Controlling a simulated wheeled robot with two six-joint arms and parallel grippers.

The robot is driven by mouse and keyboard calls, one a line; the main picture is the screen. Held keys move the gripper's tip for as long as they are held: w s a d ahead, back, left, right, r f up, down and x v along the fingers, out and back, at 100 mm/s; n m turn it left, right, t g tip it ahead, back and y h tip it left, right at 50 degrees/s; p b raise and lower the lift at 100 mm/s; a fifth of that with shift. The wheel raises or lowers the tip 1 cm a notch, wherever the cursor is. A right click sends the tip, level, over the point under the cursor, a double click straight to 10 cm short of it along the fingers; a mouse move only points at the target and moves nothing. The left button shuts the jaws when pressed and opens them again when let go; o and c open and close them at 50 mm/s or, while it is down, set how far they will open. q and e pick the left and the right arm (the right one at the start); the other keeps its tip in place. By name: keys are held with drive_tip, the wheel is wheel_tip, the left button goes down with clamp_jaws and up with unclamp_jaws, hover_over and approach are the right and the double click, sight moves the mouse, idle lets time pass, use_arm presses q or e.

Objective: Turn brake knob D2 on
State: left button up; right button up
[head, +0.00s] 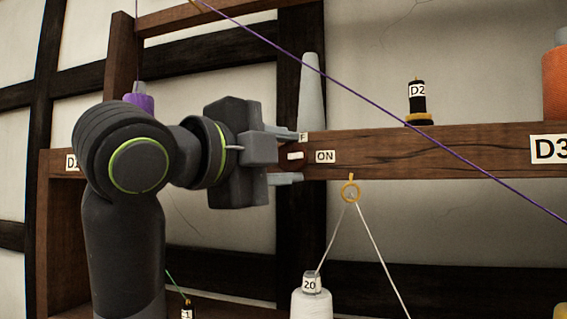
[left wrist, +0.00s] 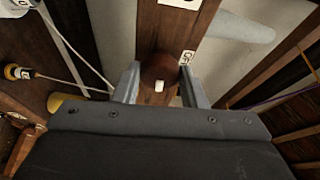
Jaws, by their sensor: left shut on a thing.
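My left gripper (head: 299,156) reaches in from the left to the brown beam, one finger above the other. In the left wrist view its fingers (left wrist: 160,70) stand on both sides of a round brown knob (left wrist: 157,68) and are shut on it. A white mark shows on the knob; in the head view it lies level with the ON label (head: 325,157). A second label (head: 303,137), mostly hidden by the upper finger, shows only an F. The D2 tag is on a black spool (head: 416,103) standing on the beam to the right. My right gripper is not in view.
A grey cone (head: 311,95) stands behind the beam (head: 440,150). A purple cord (head: 400,118) runs diagonally across the front. A ring (head: 350,190) with white cords hangs below the beam above a white spool (head: 311,303). An orange spool (head: 555,85) stands at the right edge.

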use_arm(q)
drive_tip(key=shift+r+m, duration=0.1)
drive_tip(key=shift+m, duration=0.4)
drive_tip(key=o, duration=1)
drive_tip(key=shift+w, duration=0.1)
drive_tip(key=shift+c, duration=0.2)
drive_tip(key=shift+s+a+b, duration=0.35)
drive_tip(key=shift+s, duration=0.1)
drive_tip(key=b+v, duration=0.4)
drive_tip(key=v, duration=1.2)
drive_tip(key=shift+r, duration=0.2)
drive_tip(key=shift+s+a, duration=0.1)
